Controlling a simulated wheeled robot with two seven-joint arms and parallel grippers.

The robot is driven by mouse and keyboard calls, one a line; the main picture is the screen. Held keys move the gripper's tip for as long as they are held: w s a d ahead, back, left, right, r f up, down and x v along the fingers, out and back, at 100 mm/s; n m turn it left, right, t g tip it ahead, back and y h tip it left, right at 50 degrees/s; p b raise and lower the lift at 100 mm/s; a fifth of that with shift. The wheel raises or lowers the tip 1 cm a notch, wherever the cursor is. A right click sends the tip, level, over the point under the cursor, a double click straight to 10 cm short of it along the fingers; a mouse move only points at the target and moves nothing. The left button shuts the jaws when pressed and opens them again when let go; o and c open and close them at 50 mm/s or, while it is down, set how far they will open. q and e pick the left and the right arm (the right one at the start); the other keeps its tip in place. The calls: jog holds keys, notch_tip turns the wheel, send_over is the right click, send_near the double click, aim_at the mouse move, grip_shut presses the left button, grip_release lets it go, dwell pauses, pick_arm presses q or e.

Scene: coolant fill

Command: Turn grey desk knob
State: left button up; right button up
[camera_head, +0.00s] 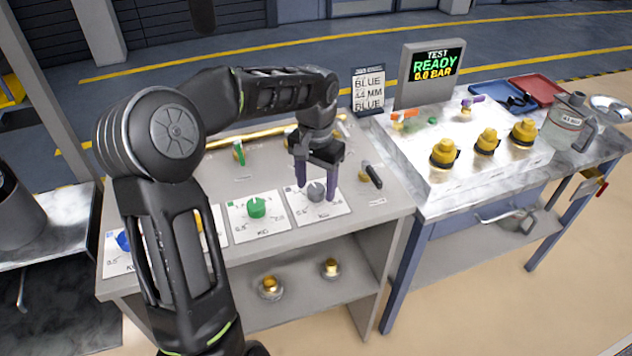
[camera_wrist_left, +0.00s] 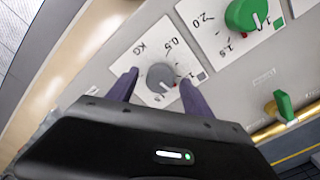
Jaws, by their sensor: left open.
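The grey desk knob (camera_head: 316,191) sits on a white dial card (camera_head: 322,210) on the grey desk. It also shows in the left wrist view (camera_wrist_left: 160,76), with a pale pointer line and printed marks such as 0.5 and KG around it. My left gripper (camera_head: 318,190) points down at the knob, its two purple-grey fingers open on either side of it. In the left wrist view the fingers (camera_wrist_left: 158,90) straddle the knob with visible gaps; I cannot tell their exact height. My right gripper is not in view.
A green knob (camera_head: 257,207) on its own card is left of the grey one. A blue knob (camera_head: 124,241) is partly hidden by my left arm. A black-handled valve (camera_head: 371,175) stands close on the right. A screen (camera_head: 432,72) reads READY 0.0 BAR.

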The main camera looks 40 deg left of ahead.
pick_arm(q)
jog(key=shift+c, duration=0.6)
grip_shut()
jog(key=shift+m, duration=0.5)
jog(key=m+p, duration=0.1)
jog(key=m, duration=0.3)
jog(key=shift+r, duration=0.1)
jog(key=m+p, duration=0.1)
jog(key=m, duration=0.4)
dwell(0.4)
jog(key=shift+o, duration=0.6)
grip_release()
